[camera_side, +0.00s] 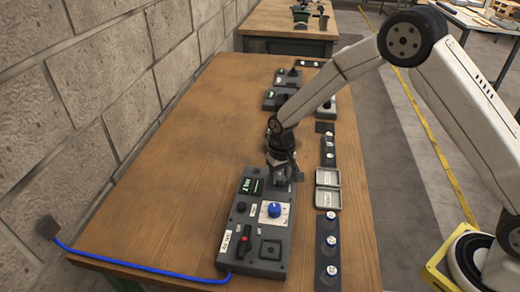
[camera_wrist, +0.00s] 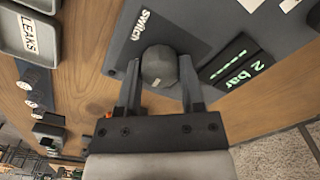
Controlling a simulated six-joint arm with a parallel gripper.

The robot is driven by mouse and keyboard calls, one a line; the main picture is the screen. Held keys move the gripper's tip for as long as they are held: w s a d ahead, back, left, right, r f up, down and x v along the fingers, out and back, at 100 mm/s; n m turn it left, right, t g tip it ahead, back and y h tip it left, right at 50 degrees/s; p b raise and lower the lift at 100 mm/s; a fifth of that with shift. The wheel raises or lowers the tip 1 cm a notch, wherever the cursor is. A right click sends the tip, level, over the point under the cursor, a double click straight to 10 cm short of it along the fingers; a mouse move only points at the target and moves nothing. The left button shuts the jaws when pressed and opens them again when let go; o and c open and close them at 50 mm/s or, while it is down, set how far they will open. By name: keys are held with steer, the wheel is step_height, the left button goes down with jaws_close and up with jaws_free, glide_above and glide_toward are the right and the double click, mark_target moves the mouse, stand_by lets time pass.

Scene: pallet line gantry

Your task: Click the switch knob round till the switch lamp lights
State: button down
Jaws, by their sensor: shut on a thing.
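The grey switch knob (camera_wrist: 158,66) stands on a dark plate labelled "Switch" in the wrist view. My gripper (camera_wrist: 161,92) has one finger on each side of it and is shut on it. In the side view my gripper (camera_side: 279,176) points down at the far end of the grey control panel (camera_side: 233,262), and it hides the knob there. I cannot make out a lit switch lamp in either view.
The panel carries a "2 bar" display (camera_side: 252,186), a blue knob (camera_side: 273,209) and a red-and-black handle (camera_side: 245,240). Small labelled trays (camera_side: 328,197) and a dark strip of knobs (camera_side: 328,250) lie to the right. Bare wooden table (camera_side: 170,200) lies left.

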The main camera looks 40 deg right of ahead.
mark_target(281, 176)
steer(key=shift+m, duration=0.4)
steer(key=shift+c, duration=1.1)
jaws_free()
steer(key=shift+r, duration=3.95)
steer(key=shift+s+d, duration=0.1)
steer(key=s+d+r+n+t, duration=0.1)
steer(key=s+d+r, duration=0.1)
steer(key=s, duration=0.7)
steer(key=s+d+r+n+t, duration=0.1)
steer(key=s+d, duration=0.4)
steer(key=s, duration=0.5)
steer(key=shift+s+r+t, duration=0.3)
steer(key=shift+r, duration=0.2)
